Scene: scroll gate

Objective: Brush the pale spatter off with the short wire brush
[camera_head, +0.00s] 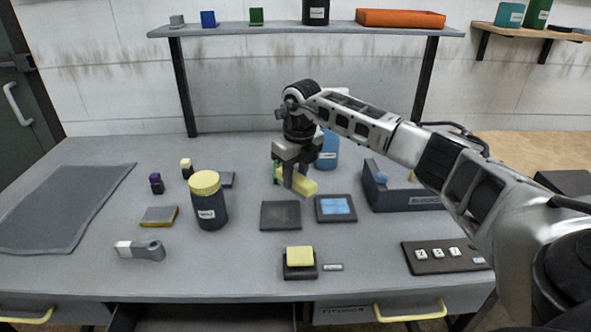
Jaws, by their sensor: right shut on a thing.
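My right gripper (292,178) reaches down over the back middle of the table, shut on a yellow block-like thing (303,184). The fingers hide part of it, and I cannot tell whether it touches the table. A short grey tool with a white end (140,250) lies at the front left; it may be the wire brush, but its bristles are too small to tell. A dark square plate (280,215) and a dark-framed plate with a light blue face (335,207) lie just in front of the gripper. I cannot make out pale spatter for certain. My left gripper is not in view.
A dark jar with a yellow lid (209,200) stands left of centre. A blue container (327,150) stands behind the gripper, and a dark blue box (400,195) to its right. A yellow-topped block (300,257) sits at the front. A grey mat (65,208) covers the left.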

